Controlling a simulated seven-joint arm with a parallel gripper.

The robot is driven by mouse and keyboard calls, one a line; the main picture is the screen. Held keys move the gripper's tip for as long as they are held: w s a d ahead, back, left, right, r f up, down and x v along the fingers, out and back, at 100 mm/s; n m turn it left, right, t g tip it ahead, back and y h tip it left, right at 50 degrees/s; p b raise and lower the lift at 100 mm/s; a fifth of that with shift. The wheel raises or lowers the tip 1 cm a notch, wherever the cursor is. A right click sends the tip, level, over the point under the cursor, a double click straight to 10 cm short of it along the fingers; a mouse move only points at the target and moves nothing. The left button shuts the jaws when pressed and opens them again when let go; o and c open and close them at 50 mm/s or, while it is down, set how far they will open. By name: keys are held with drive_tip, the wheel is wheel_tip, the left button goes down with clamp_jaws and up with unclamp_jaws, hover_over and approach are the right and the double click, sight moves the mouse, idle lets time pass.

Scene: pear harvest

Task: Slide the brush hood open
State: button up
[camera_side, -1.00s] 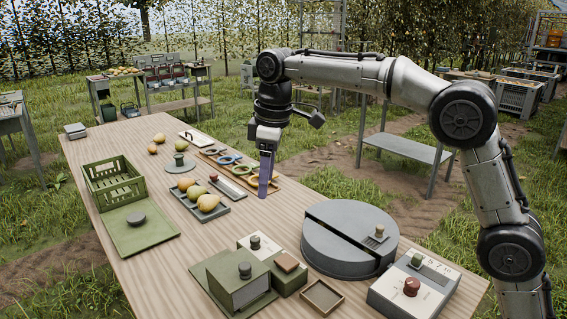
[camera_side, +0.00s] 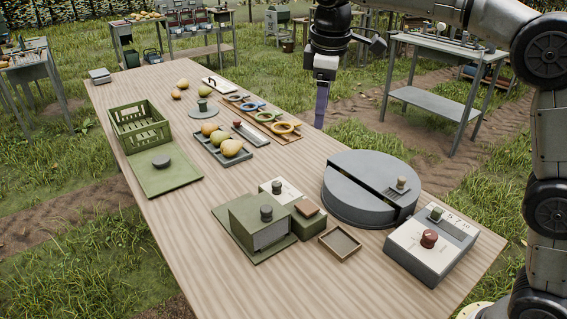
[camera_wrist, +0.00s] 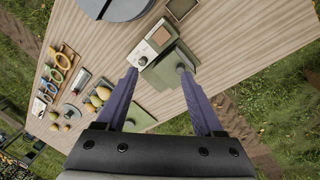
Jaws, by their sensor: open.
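I take the brush hood (camera_side: 250,222) to be the green box with a dark knob (camera_side: 266,213) on top. It sits on a flat green base in the front middle of the table. In the wrist view the hood (camera_wrist: 167,73) shows between my spread purple fingers, its knob by the right fingertip. My gripper (camera_side: 320,125) points down, open and empty, well away from the hood, past the table's far-right edge in the side view. The gripper (camera_wrist: 158,72) is clearly open in the wrist view. Nothing touches the hood.
A white box (camera_side: 281,188) with a knob and a brown-topped green block (camera_side: 307,223) stand against the hood. A grey round drum (camera_side: 345,200), a small wooden tray (camera_side: 340,244) and a control box (camera_side: 430,250) are to its right. Fruit tray (camera_side: 232,160) and green crate (camera_side: 118,117) lie behind.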

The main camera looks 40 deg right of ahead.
wheel_tip(320, 180, down, 3)
drive_tip(key=d+g+h, duration=0.1)
drive_tip(key=d+h, duration=0.1)
drive_tip(key=d, duration=0.1)
drive_tip(key=n+t+h, duration=0.9)
drive_tip(key=n+t, duration=0.3)
drive_tip(key=n, duration=0.7)
approach(265, 214)
drive_tip(key=x, duration=1.1)
drive_tip(key=shift+w+d, duration=0.2)
drive_tip(key=shift+c, duration=0.3)
clamp_jaws()
